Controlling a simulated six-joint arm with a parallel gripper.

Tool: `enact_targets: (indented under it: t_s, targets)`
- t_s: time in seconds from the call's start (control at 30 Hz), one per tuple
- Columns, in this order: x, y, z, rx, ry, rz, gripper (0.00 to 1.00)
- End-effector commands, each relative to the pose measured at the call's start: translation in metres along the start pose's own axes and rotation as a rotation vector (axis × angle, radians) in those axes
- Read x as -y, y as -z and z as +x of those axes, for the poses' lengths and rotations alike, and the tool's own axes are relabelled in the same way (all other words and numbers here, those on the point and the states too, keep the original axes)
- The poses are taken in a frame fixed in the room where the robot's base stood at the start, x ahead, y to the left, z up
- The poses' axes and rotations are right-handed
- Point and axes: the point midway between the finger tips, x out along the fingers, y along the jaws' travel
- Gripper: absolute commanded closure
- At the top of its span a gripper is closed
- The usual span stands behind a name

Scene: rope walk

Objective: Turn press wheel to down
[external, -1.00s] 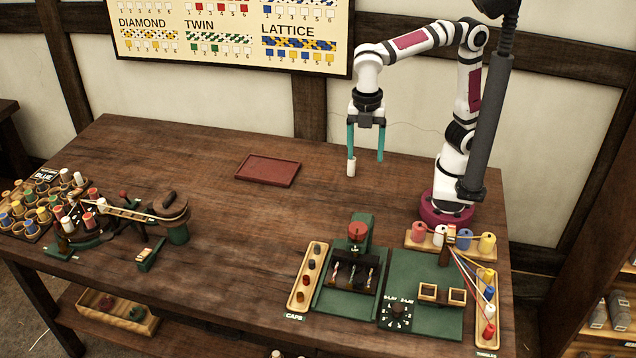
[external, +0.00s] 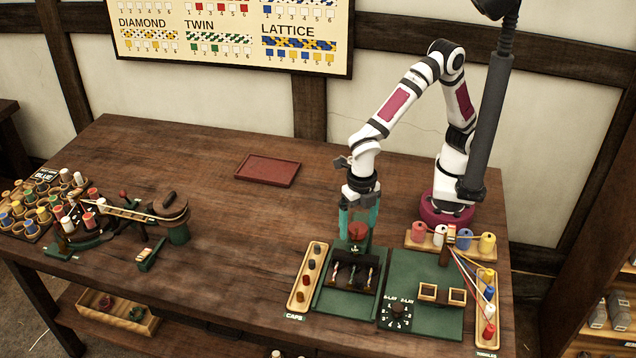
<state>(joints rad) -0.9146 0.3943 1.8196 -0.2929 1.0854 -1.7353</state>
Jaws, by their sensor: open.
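The press stands on a green base at the front right of the table, with a red wheel (external: 358,231) on top. Below the wheel is a dark block (external: 352,274) with several small twisted rope ends in it. My gripper (external: 358,222) points down at the wheel with its teal fingers open. The fingers are at the sides of the wheel or just behind it; I cannot tell whether they touch it. The green post behind the wheel is mostly hidden by my gripper.
A caps tray (external: 308,278) lies left of the press. A green board with a dial (external: 398,313) and two wooden frames lies right of it. A spool rack (external: 452,238) with taut strands stands behind that board. A red tray (external: 267,170) lies at the back, with clear table around it.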

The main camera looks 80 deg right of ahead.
Motion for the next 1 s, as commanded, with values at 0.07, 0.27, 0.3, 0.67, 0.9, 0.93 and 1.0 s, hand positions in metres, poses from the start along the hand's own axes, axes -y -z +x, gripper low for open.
enact_targets:
  t_s: [0.07,0.27,0.3,0.67,0.9,0.93,1.0]
  targets:
    - [0.0001,0.0000,0.0017,0.000,0.001,0.001,0.09]
    - [0.0000,-0.0001,0.0015,0.000,0.000,0.001,0.12]
    - [0.0000,-0.0001,0.0015,0.000,0.000,0.001,0.19]
    - [0.0000,-0.0001,0.0012,0.000,0.000,0.001,0.84]
    - [0.0000,-0.0001,0.0010,0.000,0.000,0.013,0.94]
    - [0.0000,-0.0001,0.0010,0.000,0.000,0.019,0.94]
    - [0.0000,-0.0001,0.0010,0.000,0.000,0.039,0.94]
